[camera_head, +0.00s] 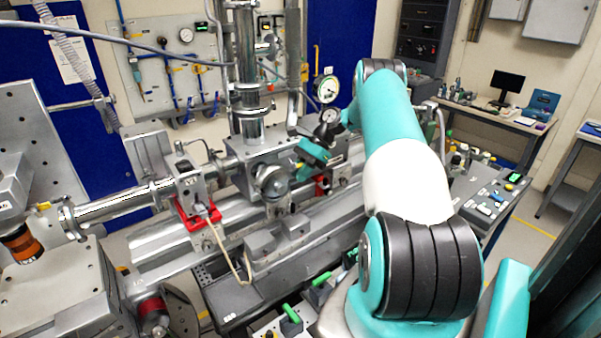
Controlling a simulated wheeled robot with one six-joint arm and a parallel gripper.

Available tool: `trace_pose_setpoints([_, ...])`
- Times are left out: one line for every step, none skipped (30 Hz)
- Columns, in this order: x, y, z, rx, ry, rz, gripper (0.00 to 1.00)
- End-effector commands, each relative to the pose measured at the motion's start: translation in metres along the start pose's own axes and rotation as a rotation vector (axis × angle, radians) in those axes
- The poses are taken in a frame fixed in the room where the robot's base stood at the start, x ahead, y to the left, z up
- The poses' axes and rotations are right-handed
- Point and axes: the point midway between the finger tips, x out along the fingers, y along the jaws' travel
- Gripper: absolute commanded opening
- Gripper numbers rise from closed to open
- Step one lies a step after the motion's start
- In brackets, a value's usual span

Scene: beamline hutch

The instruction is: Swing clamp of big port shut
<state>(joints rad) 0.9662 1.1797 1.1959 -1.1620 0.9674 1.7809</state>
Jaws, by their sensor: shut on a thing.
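My gripper (301,172) is small in the picture, at the right side of this port, below the teal end of my wrist. It is shut on what looks like the clamp of the big port. The clamp is mostly hidden by my gripper and wrist, and its angle cannot be made out.
A steel column (248,75) rises from the chamber, with a round gauge (327,89) to its right. A beam pipe (120,203) and red-based mount (196,208) lie left. A control desk (492,197) stands right. Grey blocks (279,239) sit in front.

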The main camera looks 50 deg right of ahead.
Motion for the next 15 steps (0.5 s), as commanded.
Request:
trace_pose_setpoints([0.0135, 0.0051, -0.0054, 0.02, -0.012, 0.022, 0.0])
trace_pose_setpoints([0.0134, 0.0051, -0.0054, 0.02, -0.012, 0.022, 0.0])
trace_pose_setpoints([0.0134, 0.005, -0.0054, 0.02, -0.012, 0.022, 0.0])
trace_pose_setpoints([0.0135, 0.005, -0.0054, 0.02, -0.012, 0.022, 0.21])
trace_pose_setpoints([0.0137, 0.0051, -0.0056, 0.021, -0.013, 0.022, 0.28])
trace_pose_setpoints([0.0134, 0.005, -0.0053, 0.02, -0.013, 0.021, 0.38])
trace_pose_setpoints([0.0128, 0.0047, -0.005, 0.019, -0.012, 0.02, 0.43])
trace_pose_setpoints([0.0122, 0.0045, -0.0048, 0.018, -0.012, 0.019, 0.43])
trace_pose_setpoints([0.0113, 0.0042, -0.0045, 0.017, -0.011, 0.018, 0.43])
trace_pose_setpoints([0.0105, 0.0042, -0.0047, 0.017, -0.011, 0.016, 0.43])
trace_pose_setpoints([0.0095, 0.0041, -0.005, 0.017, -0.011, 0.015, 0.43])
trace_pose_setpoints([0.0086, 0.0041, -0.0052, 0.017, -0.011, 0.014, 0.43])
trace_pose_setpoints([0.0082, 0.004, -0.0052, 0.017, -0.01, 0.013, 0.43])
trace_pose_setpoints([0.0078, 0.004, -0.0051, 0.017, -0.01, 0.013, 0.43])
trace_pose_setpoints([0.0073, 0.0038, -0.0048, 0.016, -0.009, 0.012, 0.43])
